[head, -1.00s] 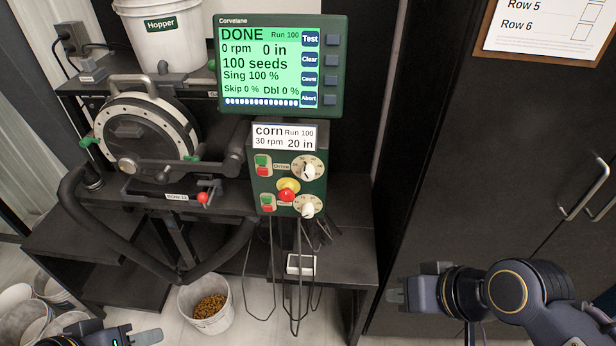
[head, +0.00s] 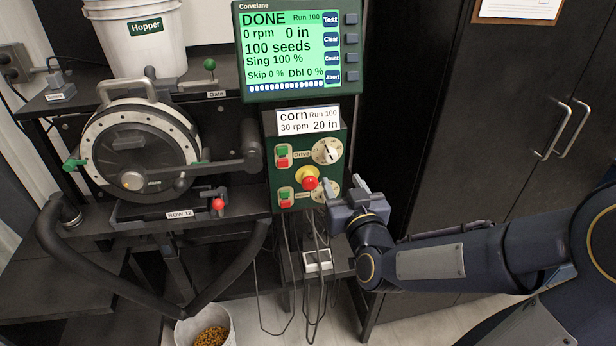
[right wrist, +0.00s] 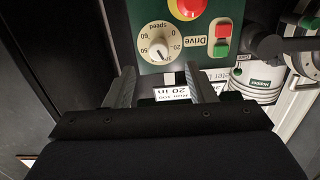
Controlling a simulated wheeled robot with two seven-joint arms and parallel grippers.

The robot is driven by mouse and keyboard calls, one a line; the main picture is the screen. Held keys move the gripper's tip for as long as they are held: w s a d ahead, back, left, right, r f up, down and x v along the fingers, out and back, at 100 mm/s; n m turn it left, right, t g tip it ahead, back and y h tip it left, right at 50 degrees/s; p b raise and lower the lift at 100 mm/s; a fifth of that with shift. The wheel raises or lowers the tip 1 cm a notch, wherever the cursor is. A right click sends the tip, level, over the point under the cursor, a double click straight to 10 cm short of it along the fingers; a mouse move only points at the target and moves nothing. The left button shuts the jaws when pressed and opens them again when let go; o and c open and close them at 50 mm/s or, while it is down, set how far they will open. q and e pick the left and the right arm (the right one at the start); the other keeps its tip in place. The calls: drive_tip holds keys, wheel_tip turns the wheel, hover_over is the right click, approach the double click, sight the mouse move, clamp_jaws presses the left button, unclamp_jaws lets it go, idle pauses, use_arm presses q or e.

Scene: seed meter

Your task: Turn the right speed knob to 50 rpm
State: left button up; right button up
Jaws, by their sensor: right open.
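The speed knob (head: 327,152) is a white pointer knob on a pale round dial, at the upper right of the green control box (head: 296,224), in the Drive row. In the right wrist view the knob (right wrist: 158,49) shows upside down, beyond the fingertips and not between them. My right gripper (head: 344,186) is open and empty, in front of the lower right of the box. It partly hides the lower dial (head: 320,191). The fingers also show in the right wrist view (right wrist: 160,78). My left gripper is out of view.
A red stop button (head: 309,183) on a yellow base sits left of the dials, beside green and red push buttons (head: 283,156). The screen (head: 292,50) above reads DONE and 0 rpm; the card (head: 308,121) reads 30 rpm, 20 in. Cables hang below; a dark cabinet (head: 460,120) stands right.

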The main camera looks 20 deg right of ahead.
sight(332, 160)
drive_tip(key=p+x, duration=0.1)
drive_tip(key=x, duration=0.7)
drive_tip(key=shift+r, duration=0.15)
drive_tip(key=shift+s, duration=0.1)
drive_tip(key=shift+c, duration=0.4)
